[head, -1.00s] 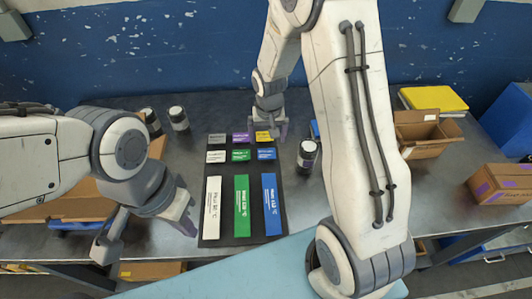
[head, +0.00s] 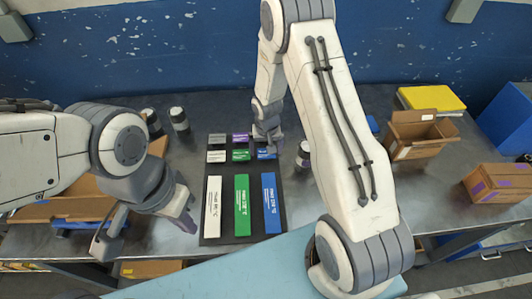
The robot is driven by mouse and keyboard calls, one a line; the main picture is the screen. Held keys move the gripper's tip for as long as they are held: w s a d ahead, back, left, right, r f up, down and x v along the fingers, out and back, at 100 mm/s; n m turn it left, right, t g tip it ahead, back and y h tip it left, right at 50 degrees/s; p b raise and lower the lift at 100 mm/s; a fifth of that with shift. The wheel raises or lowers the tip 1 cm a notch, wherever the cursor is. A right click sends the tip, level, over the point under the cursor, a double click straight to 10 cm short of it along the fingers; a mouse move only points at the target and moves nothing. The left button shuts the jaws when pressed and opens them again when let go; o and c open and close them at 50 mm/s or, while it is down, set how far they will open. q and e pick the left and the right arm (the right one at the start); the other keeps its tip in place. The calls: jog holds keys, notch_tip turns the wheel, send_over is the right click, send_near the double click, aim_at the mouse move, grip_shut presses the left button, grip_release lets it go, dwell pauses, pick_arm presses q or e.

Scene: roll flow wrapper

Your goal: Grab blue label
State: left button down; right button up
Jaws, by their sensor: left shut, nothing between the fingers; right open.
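A black mat (head: 228,241) on the grey table carries labels in columns. A long blue label (head: 270,203) lies at its right, beside a long green label (head: 242,205) and a long white label (head: 213,203). A small blue label (head: 263,155) lies above the long blue one, partly hidden by my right gripper. My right gripper (head: 268,145) is open and empty, pointing down over the small labels at the mat's upper right; its height above them is unclear. My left gripper (head: 146,232) is shut and empty, left of the mat near the table's front edge.
Two more jars (head: 179,119) stand at the back left. Cardboard boxes (head: 414,137) and a yellow item (head: 432,98) are at the right. A small purple label (head: 241,138) lies near the mat's top.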

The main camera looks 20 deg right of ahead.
jog(key=shift+f+b, duration=0.25)
jog(key=shift+b, duration=0.1)
dwell(0.3)
jog(key=c, duration=1.2)
